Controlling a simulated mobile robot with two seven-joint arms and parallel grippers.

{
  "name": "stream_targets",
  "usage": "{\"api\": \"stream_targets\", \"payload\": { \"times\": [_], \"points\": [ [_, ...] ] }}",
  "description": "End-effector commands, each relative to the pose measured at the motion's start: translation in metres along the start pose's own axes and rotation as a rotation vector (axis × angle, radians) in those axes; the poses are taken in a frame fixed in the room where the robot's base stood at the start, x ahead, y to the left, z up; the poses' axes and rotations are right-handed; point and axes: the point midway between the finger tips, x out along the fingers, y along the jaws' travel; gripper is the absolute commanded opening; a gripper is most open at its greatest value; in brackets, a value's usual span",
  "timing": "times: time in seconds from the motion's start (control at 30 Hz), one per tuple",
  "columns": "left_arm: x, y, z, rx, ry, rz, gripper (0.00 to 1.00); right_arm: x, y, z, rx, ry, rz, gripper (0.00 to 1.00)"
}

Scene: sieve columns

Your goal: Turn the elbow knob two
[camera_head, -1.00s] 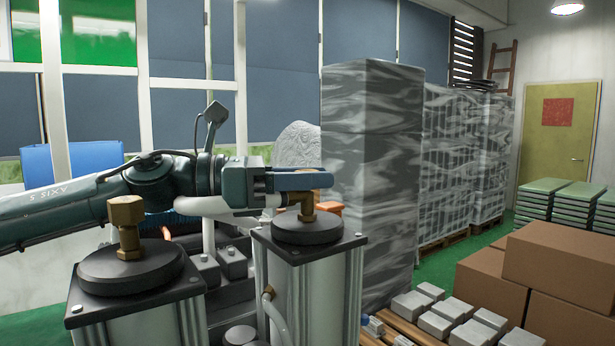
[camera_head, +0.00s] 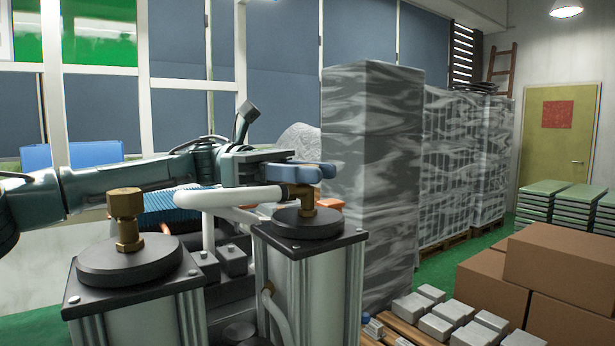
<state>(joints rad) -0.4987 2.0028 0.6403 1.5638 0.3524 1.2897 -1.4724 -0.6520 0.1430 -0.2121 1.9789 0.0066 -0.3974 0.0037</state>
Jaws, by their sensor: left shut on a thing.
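Two grey columns with round black caps stand at the front. The right cap (camera_head: 307,222) carries a brass elbow knob (camera_head: 308,198), partly hidden behind blue fingers. My left gripper (camera_head: 310,172) reaches in from the left, and its blue fingers are shut at the top of this elbow. The left column's cap (camera_head: 135,258) carries another brass elbow (camera_head: 127,213), which no gripper touches. My right gripper is not in view.
A white pipe (camera_head: 230,196) runs just below my left gripper toward the right elbow. A tall wrapped stack (camera_head: 370,170) stands close behind on the right. Cardboard boxes (camera_head: 562,262) and a pallet with grey blocks (camera_head: 445,315) sit at the lower right.

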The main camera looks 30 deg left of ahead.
Motion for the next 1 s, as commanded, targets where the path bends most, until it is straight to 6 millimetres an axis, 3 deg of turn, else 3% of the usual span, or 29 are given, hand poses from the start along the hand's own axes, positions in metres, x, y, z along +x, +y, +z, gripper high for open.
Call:
{"api": "stream_targets", "payload": {
  "times": [0.5, 1.0],
  "points": [
    [0.0004, 0.0003, -0.0005, 0.001, 0.002, -0.319, 0.04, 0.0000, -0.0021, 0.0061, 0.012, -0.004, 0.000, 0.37],
    [-0.0001, -0.0003, -0.0006, 0.000, 0.004, -0.368, 0.04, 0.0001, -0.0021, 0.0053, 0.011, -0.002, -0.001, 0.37]
  ]
}}
